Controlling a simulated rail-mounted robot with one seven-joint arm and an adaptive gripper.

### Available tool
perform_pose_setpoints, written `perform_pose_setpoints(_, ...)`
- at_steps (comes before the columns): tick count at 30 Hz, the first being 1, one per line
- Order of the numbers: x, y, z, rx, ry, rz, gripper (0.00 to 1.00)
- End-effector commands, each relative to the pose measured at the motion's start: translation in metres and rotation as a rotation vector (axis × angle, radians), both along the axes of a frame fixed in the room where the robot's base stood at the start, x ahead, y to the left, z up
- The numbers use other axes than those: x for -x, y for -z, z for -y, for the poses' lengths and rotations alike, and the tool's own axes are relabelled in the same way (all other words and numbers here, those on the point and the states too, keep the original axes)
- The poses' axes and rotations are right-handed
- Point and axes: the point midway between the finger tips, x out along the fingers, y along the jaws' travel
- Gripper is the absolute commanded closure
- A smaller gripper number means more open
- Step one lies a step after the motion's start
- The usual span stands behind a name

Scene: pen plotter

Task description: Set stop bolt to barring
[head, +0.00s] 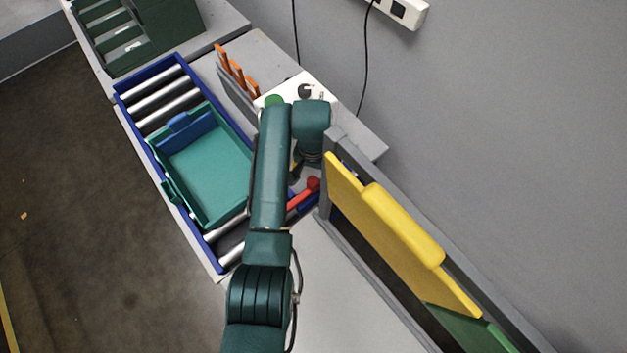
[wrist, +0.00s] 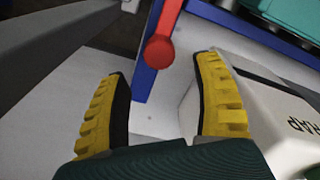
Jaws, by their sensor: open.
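The stop bolt appears to be the red lever with a round red knob (head: 313,183), at the near right end of the blue roller track. In the wrist view the red knob (wrist: 158,52) lies just ahead of my fingertips, between their lines, with its red arm running up and away. My gripper (wrist: 161,76) is open and empty, one yellow-padded finger on each side; no contact with the knob shows. In the head view my gripper (head: 296,168) is mostly hidden behind my arm. The bolt's far end is cut off in the wrist view.
A teal tray (head: 215,165) sits on the blue-framed rollers (head: 230,250). A white box (wrist: 285,115) with partly visible lettering stands close beside my right finger. A grey frame with a yellow panel (head: 395,225) stands to the right. The pale tabletop (head: 320,290) in front is clear.

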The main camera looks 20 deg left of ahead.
Motion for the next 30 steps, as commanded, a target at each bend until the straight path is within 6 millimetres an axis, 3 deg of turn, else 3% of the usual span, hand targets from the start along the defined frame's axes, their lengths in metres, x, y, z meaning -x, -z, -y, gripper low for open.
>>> perform_pose_setpoints(3,0.000,0.029,0.000,0.001,0.000,-0.002,0.33)
perform_pose_setpoints(7,0.000,0.050,0.000,0.000,0.000,-0.001,0.33)
perform_pose_setpoints(19,0.000,0.060,0.000,0.000,0.000,0.001,0.35)
perform_pose_setpoints(27,0.000,0.060,0.000,0.000,0.000,0.001,0.86)
perform_pose_setpoints(30,0.000,0.060,0.000,0.000,0.000,0.001,1.00)
